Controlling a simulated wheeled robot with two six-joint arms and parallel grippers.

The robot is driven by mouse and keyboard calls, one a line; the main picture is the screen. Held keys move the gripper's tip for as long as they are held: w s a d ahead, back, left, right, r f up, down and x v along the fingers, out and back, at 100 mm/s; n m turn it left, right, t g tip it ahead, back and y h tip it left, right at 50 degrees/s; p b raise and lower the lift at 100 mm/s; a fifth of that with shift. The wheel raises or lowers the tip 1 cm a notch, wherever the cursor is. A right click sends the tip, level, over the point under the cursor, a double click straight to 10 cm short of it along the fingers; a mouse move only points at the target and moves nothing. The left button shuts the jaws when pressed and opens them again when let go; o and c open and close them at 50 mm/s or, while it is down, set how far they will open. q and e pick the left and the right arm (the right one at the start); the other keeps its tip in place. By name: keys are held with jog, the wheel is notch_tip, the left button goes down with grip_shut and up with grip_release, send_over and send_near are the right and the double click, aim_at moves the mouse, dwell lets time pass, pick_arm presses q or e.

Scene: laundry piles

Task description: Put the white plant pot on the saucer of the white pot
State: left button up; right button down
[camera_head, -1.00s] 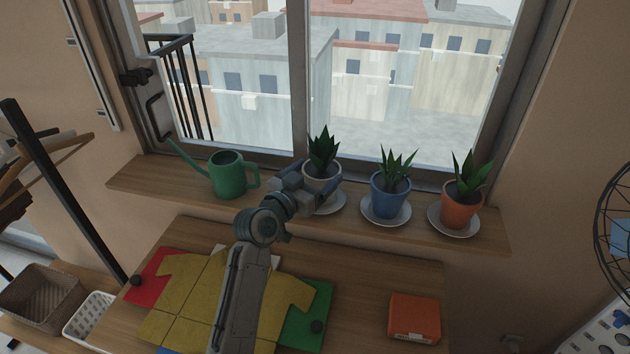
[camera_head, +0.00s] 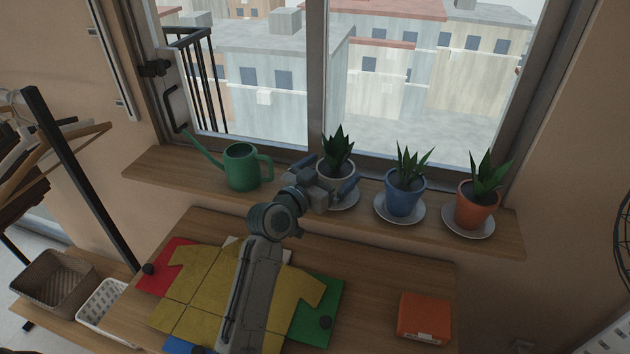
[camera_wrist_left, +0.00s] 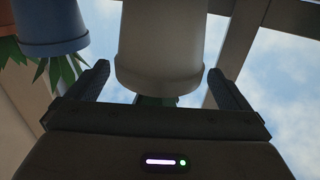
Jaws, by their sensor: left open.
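The white plant pot (camera_head: 337,172) with a spiky green plant stands upright at the saucer (camera_head: 345,199) on the window sill. The near side of the pot's base is partly hidden by my left gripper (camera_head: 335,177), so its exact seat on the saucer cannot be told. My left gripper is open, its fingers spread on either side of the pot. In the left wrist view, the pot (camera_wrist_left: 162,45) appears upside down between the open fingers, with a visible gap on each side. My right gripper is not in view.
A blue pot (camera_head: 405,199) and an orange pot (camera_head: 476,208) stand on saucers to the right. A green watering can (camera_head: 241,168) is to the left. Below the sill, a table holds a yellow shirt (camera_head: 195,290) and an orange box (camera_head: 424,316).

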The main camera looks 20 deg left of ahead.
pick_arm(q)
jog(key=shift+s+a+r, duration=0.15)
jog(key=shift+s+a, duration=0.05)
jog(key=shift+s, duration=0.1)
jog(key=b+v, duration=0.3)
jog(key=v, duration=0.8)
jog(key=shift+s, duration=0.2)
jog(key=shift+r, duration=0.1)
dwell(1.2)
